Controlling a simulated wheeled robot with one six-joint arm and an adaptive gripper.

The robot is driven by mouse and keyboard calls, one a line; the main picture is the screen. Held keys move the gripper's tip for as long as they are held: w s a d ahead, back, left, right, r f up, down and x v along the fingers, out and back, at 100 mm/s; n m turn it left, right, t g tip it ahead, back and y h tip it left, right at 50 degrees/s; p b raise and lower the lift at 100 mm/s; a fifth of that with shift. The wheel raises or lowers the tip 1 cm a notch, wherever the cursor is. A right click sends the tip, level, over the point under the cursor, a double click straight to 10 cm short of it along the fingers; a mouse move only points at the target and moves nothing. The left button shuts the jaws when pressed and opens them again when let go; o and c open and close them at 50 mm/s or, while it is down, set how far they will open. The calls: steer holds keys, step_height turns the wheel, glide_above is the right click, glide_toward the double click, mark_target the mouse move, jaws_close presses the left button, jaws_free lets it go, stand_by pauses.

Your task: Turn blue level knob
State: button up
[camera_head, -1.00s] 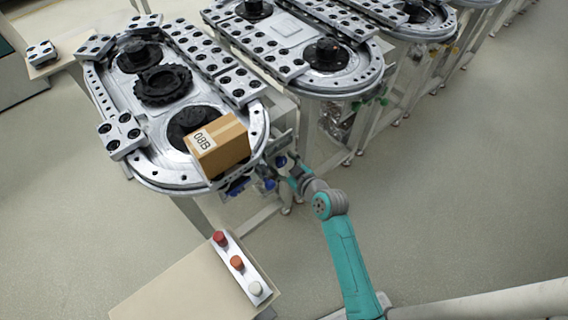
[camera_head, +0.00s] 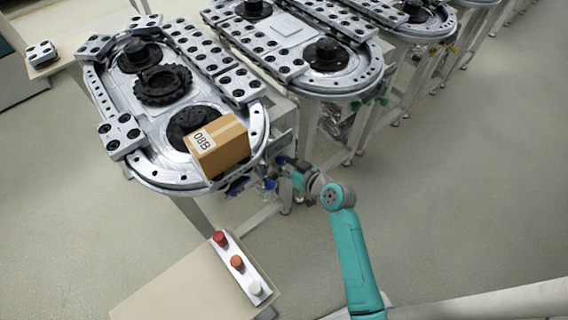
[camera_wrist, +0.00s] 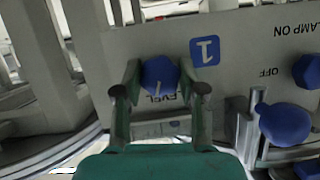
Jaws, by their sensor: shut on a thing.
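The blue level knob (camera_wrist: 159,76) sits on a grey panel in the wrist view, with part of the printed word "LEVEL" just below it. It has a pale pointer line on its face. My gripper (camera_wrist: 160,90) is around the knob, one finger on each side, and is shut on it. In the head view my gripper (camera_head: 284,164) is at the side of the nearest ring track, small and partly hidden, and the knob cannot be made out clearly there.
Right of the knob are more blue knobs, one large (camera_wrist: 285,124) and one near the "LAMP ON" and "OFF" labels (camera_wrist: 308,70). A cardboard box (camera_head: 218,146) rests on the ring track (camera_head: 160,180). A button panel (camera_head: 238,264) stands in front. Floor is open at right.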

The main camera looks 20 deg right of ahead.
steer(key=m+y, duration=0.1)
steer(key=m, duration=0.1)
steer(key=shift+d+m+y, duration=0.1)
steer(key=shift+m+y, duration=0.2)
steer(key=shift+y, duration=0.1)
steer(key=shift+m+y, duration=0.8)
steer(key=shift+m, duration=0.5)
steer(key=o, duration=1.2)
steer(key=shift+c, duration=0.2)
steer(key=v, duration=1.2)
steer(key=shift+w, duration=0.15)
steer(key=shift+d, duration=0.15)
